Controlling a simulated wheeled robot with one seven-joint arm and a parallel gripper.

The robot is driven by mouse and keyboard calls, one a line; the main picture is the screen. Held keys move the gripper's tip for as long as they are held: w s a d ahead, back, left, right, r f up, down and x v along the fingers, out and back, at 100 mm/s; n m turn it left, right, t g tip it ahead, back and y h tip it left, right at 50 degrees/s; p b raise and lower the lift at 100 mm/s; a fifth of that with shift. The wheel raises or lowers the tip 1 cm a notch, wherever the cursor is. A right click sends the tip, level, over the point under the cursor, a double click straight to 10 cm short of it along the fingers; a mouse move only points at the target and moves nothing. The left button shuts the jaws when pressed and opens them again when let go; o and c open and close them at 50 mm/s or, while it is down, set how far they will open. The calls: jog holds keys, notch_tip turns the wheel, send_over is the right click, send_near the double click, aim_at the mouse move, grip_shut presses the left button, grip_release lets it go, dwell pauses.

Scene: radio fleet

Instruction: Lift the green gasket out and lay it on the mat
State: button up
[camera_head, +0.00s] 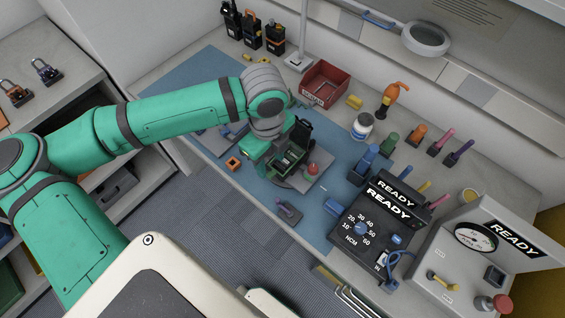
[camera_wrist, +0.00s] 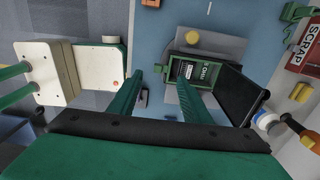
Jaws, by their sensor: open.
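An open radio case (camera_head: 292,158) sits on a grey fixture plate (camera_head: 318,180) on the blue mat (camera_head: 198,76), its dark lid (camera_head: 302,132) raised. In the wrist view the green-edged case (camera_wrist: 205,62) lies just right of my gripper (camera_wrist: 160,76), with the lid (camera_wrist: 240,97) swung out to the right. A green rim shows around the case opening; I cannot tell for certain whether it is the gasket. My gripper is open, its two green fingers apart with nothing visible between them. In the head view its fingertips are hard to make out beside the case.
A rounded knob (camera_head: 313,168) stands on the plate beside the case. An orange square part (camera_head: 233,163) and a dark tool (camera_head: 289,211) lie nearby on the mat. A red scrap bin (camera_head: 325,83) is behind. A READY torque box (camera_head: 377,220) stands at right. The mat's far left is largely clear.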

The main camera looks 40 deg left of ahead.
aim_at(272, 174)
jog(key=shift+w+d+f, duration=0.1)
jog(key=shift+f, duration=2.6)
jog(key=shift+c, duration=0.2)
grip_shut()
